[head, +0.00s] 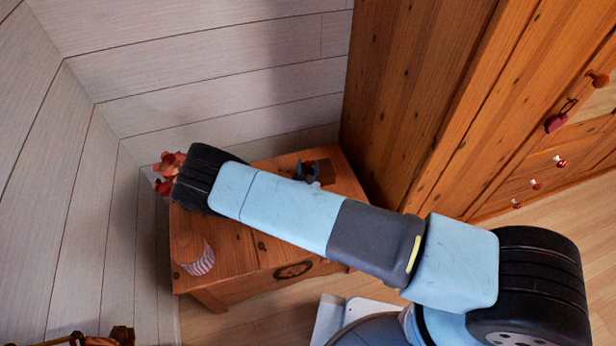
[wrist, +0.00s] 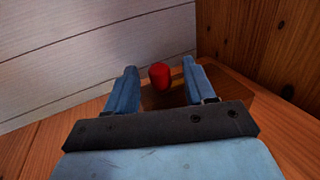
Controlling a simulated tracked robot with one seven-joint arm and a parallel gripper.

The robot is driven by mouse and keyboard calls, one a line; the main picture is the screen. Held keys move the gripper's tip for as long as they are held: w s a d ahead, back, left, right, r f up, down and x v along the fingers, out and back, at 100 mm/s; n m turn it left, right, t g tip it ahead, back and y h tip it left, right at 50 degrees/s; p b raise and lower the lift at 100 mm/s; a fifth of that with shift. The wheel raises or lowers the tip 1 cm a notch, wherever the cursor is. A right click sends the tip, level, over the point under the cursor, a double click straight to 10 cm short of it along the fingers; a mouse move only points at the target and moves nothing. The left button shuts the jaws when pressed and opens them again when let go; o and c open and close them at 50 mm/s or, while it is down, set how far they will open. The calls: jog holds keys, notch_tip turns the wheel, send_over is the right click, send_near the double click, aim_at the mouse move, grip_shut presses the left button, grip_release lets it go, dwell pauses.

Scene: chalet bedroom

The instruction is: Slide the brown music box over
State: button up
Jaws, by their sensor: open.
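The brown music box (head: 326,171) sits on the small wooden table near its back right side, close to the wardrobe. My gripper (head: 307,172) is at its left side in the head view, partly hidden by my arm. In the wrist view my gripper (wrist: 159,68) is open, its two blue fingers apart over a dark brown surface (wrist: 162,97), seemingly the box. A small red rounded piece (wrist: 160,75) shows between the fingertips; I cannot tell whether it is fixed to the box. Whether the fingers touch the box is unclear.
The wooden table (head: 232,246) stands against white plank walls. A striped pink-and-white item (head: 199,262) is at its front left, red flowers (head: 164,186) at its left edge. A tall wooden wardrobe (head: 410,100) rises right of the table. The front middle tabletop is clear.

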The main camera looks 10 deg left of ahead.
jog(key=shift+w+a, duration=0.15)
jog(key=shift+w, duration=0.6)
grip_shut()
dwell(0.4)
